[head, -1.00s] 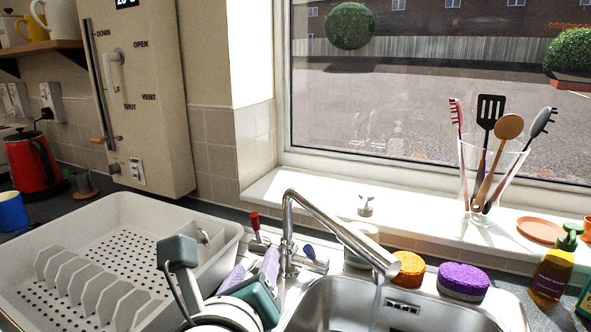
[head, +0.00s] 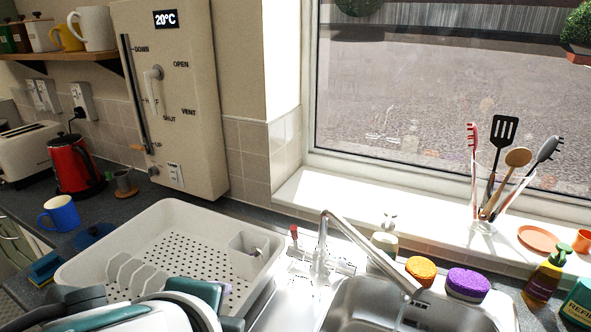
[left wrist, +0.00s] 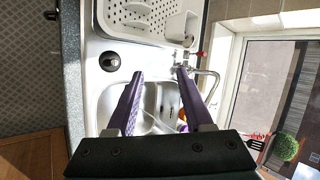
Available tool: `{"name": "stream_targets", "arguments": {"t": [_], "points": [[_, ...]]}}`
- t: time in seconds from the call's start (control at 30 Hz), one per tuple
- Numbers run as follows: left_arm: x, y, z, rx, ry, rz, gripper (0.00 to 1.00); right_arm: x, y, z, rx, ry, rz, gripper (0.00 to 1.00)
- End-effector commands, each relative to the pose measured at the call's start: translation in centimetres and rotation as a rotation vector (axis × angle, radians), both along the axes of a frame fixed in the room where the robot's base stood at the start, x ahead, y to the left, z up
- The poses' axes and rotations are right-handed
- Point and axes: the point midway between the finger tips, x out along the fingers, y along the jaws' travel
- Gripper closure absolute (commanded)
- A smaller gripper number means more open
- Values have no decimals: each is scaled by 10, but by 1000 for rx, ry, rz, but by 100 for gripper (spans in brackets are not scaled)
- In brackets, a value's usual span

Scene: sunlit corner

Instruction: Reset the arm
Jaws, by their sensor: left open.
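My left arm (head: 160,312) comes in at the bottom left of the head view, its white and teal links in front of the dish rack's near edge. My left gripper (left wrist: 160,74) shows in the left wrist view with its two purple fingers apart and nothing between them. It points over the metal sink, towards the draining surface and tap. In the head view its fingers are mostly hidden behind the arm. My right gripper is in neither view.
A white dish rack (head: 95,262) stands left of the sink (head: 350,300). The tap (head: 345,240) arches over the basin. Orange (head: 421,270) and purple (head: 467,283) sponges, a soap bottle (head: 545,277) and a utensil glass (head: 484,200) stand at right. A blue mug (head: 60,213) and red kettle (head: 77,165) stand left.

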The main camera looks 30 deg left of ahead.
Motion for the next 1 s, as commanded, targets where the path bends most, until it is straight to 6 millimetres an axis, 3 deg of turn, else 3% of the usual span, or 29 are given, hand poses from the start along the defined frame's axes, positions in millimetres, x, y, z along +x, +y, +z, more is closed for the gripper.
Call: {"name": "stream_targets", "arguments": {"t": [0.67, 0.77, 1.0], "points": [[-5, -2, 3, -44, 4, 34, 48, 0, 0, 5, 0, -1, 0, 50], [-21, -9, 1, -174, 19, 134, 48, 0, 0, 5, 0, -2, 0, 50], [-87, -30, 12, -701, 69, 653, 48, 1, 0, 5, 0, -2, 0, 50]]}}
